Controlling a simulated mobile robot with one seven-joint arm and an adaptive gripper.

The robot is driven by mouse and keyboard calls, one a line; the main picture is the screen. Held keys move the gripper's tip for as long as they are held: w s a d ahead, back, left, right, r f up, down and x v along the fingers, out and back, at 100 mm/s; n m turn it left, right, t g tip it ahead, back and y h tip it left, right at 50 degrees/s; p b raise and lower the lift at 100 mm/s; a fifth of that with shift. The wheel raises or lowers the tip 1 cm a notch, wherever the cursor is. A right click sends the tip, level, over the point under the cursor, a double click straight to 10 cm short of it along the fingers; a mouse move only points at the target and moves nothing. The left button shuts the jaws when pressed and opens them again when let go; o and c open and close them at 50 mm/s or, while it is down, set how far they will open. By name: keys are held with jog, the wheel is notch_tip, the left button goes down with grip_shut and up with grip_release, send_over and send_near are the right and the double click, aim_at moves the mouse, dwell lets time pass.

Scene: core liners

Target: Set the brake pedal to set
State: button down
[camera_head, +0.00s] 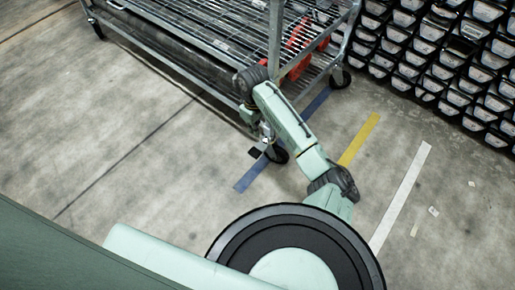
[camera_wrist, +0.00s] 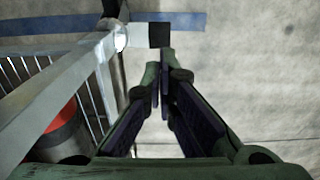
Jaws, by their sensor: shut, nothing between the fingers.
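The brake pedal (camera_wrist: 160,35) shows in the wrist view as a black pad on the end of a pale metal plate (camera_wrist: 134,37), beside the cart's corner post. In the head view the pedal (camera_head: 255,152) is a small dark pad left of a black caster wheel (camera_head: 278,155). My gripper (camera_wrist: 159,66) is shut and empty, with its fingertips just below the pedal in the wrist view. Whether they touch it I cannot tell. In the head view my wrist is at the cart's near corner, and the fingertips are not clear.
The metal cart (camera_head: 190,55) holds long trays and some red parts (camera_head: 298,65). Its frame (camera_wrist: 60,82) runs along the left in the wrist view. Racks of black bins (camera_head: 440,60) stand at the right. The floor has blue, yellow (camera_head: 358,140) and white tape, with free room left.

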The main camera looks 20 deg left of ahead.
aim_at(252, 154)
notch_tip(252, 154, down, 14)
jog(key=shift+r+b, duration=0.1)
jog(key=shift+b, duration=1.05)
jog(key=shift+s+a+p, duration=0.15)
jog(key=shift+p, duration=0.8)
jog(key=shift+t+p, duration=0.4)
jog(key=shift+p, duration=0.05)
jog(key=p, duration=0.3)
jog(key=shift+s+f+t+h, duration=0.2)
jog(key=shift+f+t+h, duration=0.1)
jog(key=shift+f+t, duration=0.1)
jog(key=shift+s+a+f+t+p, duration=0.15)
jog(key=shift+f+t+p, duration=0.2)
jog(key=shift+p, duration=0.5)
jog(key=shift+t, duration=0.35)
jog(key=shift+f+p, duration=0.35)
jog(key=shift+f, duration=0.6)
